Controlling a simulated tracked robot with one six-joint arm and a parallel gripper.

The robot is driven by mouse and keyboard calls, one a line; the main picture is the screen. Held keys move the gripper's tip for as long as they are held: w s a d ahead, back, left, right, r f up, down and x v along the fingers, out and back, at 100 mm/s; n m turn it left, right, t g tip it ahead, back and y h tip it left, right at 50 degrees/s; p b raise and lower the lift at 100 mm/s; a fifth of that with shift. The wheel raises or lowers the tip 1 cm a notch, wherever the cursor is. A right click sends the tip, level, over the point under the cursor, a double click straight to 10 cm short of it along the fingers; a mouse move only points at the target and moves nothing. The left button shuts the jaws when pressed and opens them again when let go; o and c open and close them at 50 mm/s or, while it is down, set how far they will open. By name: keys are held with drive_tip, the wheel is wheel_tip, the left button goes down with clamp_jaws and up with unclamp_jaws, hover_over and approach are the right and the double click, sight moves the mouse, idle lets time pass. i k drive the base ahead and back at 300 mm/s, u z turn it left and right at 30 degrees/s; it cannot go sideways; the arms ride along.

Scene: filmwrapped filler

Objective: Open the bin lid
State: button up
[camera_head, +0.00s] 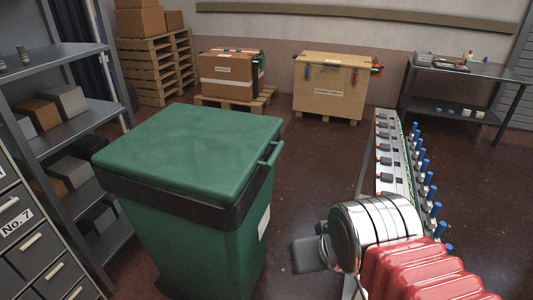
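The green bin (215,235) stands upright at the centre left. Its green lid (190,145) lies flat and closed over a dark rim band. A green bar handle (270,153) sticks out at the right side of the bin near the top. A chrome and red ribbed arm comes in from the lower right. The dark grey block at its left end appears to be my gripper (308,254). It is to the right of the bin, lower in the picture than the handle and apart from the bin. Its fingers cannot be made out, and no held object shows.
A grey shelf (75,125) with boxes and a drawer cabinet (40,245) stand close on the left. A long rack with blue-topped parts (395,160) runs along the right. Crates on pallets (330,85) and a metal table (470,70) are at the back. Open floor lies behind the bin.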

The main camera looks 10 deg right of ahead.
sight(212, 152)
drive_tip(key=u, duration=0.55)
drive_tip(key=k, duration=1.35)
drive_tip(key=u, duration=0.8)
drive_tip(key=i, duration=1.95)
drive_tip(key=z, duration=0.8)
drive_tip(key=i, duration=0.5)
drive_tip(key=z, duration=0.4)
